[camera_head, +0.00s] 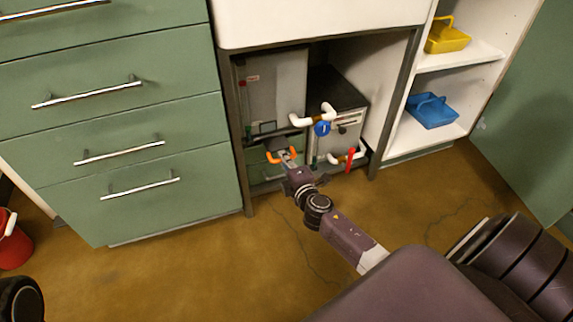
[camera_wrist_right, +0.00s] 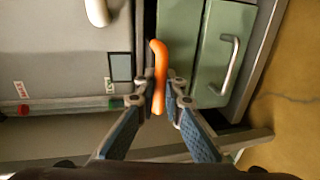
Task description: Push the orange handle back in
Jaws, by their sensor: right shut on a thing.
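The orange handle (camera_head: 271,157) is a curved bar low in the cabinet bay under the white counter, left of the grey box with white pipes. My right gripper (camera_head: 287,161) reaches into the bay from the front and is at the handle. In the right wrist view the orange handle (camera_wrist_right: 159,62) stands upright in the picture between the fingertips of my right gripper (camera_wrist_right: 159,93), which are shut on it. The handle's mounting behind the fingers is hidden. My left gripper does not show.
White pipe ends with a blue tag (camera_head: 322,128) and a red lever (camera_head: 350,160) are close right of the handle. Green drawers (camera_head: 130,145) stand left of the bay. A shelf with yellow (camera_head: 446,40) and blue (camera_head: 433,112) caddies stands right.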

